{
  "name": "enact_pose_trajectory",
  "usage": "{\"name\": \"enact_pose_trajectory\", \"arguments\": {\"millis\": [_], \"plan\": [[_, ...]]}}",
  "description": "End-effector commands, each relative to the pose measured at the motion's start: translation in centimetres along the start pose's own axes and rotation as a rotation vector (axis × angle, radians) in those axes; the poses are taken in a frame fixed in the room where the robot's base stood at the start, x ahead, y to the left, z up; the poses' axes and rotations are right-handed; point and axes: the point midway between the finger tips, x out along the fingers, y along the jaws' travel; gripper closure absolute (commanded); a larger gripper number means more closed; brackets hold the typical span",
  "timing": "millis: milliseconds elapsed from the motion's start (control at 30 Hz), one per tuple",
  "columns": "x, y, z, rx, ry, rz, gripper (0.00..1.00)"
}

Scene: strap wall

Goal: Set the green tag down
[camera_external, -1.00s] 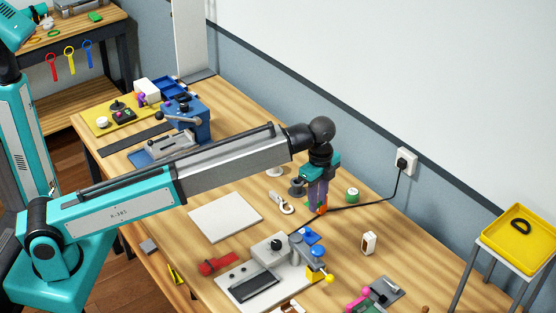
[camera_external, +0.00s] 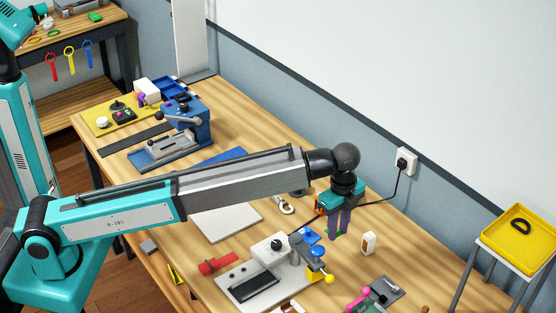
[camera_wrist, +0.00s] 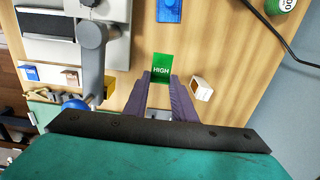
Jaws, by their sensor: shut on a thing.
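The green tag (camera_wrist: 162,67), lettered "HIGH", shows in the wrist view between my fingertips. My gripper (camera_wrist: 160,82) is shut on its near end. In the external view my gripper (camera_external: 337,234) points straight down over the right part of the wooden table, and only small bits of green show at its fingertips. I cannot tell whether the tag touches the table or hangs just above it.
A grey machine (camera_external: 245,288) with a blue and yellow clamp stands left of my gripper. A small white block (camera_external: 368,243) stands to its right. A blue piece (camera_external: 310,236) lies close by. A black cable runs behind to the wall socket (camera_external: 404,160).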

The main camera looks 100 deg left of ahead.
Motion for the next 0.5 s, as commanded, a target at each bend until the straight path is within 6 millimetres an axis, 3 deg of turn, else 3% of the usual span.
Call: {"name": "enact_pose_trajectory", "arguments": {"millis": [500], "plan": [[5.5,0.0,0.0,0.0,-0.001,0.001,1.0]]}}
